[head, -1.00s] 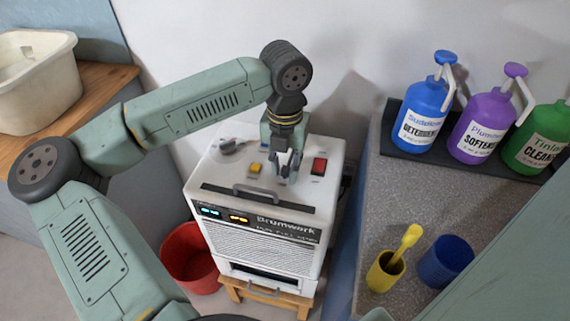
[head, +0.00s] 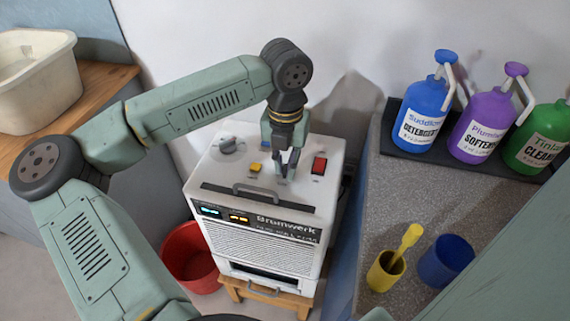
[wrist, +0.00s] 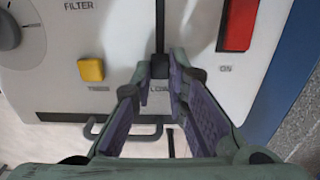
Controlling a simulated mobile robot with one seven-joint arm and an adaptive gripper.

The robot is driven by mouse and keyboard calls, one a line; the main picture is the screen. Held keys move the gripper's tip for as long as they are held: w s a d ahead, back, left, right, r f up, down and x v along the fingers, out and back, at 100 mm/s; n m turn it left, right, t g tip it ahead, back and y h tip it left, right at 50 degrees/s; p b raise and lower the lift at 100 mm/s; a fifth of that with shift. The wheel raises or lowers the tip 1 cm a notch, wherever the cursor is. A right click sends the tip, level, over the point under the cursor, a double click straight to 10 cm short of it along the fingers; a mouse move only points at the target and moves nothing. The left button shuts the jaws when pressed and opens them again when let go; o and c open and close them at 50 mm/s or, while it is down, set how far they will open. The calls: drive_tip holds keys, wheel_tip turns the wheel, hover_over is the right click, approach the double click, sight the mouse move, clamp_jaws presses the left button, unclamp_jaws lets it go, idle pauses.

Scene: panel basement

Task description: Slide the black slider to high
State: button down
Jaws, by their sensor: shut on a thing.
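The black slider (wrist: 160,66) is on the white top panel of the Brumwerk machine (head: 262,262). In the wrist view it is at the lower end of a dark vertical slot (wrist: 160,22), just above a partly hidden label that seems to read LOW. My gripper (head: 286,172) points down at the panel from above. In the wrist view its two purple-padded fingers (wrist: 161,70) stand on either side of the slider and are shut on it. In the head view the fingers hide the slider.
A yellow button (wrist: 91,69) is left of the slot and a red switch (wrist: 238,24) marked ON is right. A grey dial (wrist: 8,32) is at the far left. A handle (head: 262,193) runs along the front. The counter (head: 400,200) at right holds bottles and cups.

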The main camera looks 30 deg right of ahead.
drive_tip(key=w+d+b, duration=0.1)
drive_tip(key=w+d, duration=0.1)
drive_tip(key=d, duration=0.1)
drive_tip(key=w+d+b, duration=0.1)
drive_tip(key=w+d, duration=0.2)
drive_tip(key=shift+w, duration=0.1)
drive_tip(key=shift+w+d+r, duration=0.1)
drive_tip(key=shift+w+d, duration=0.05)
drive_tip(key=shift+w, duration=0.15)
drive_tip(key=c, duration=1.7)
unclamp_jaws()
drive_tip(key=shift+d, duration=0.1)
drive_tip(key=shift+o, duration=0.7)
wheel_tip(320, 180, up, 12)
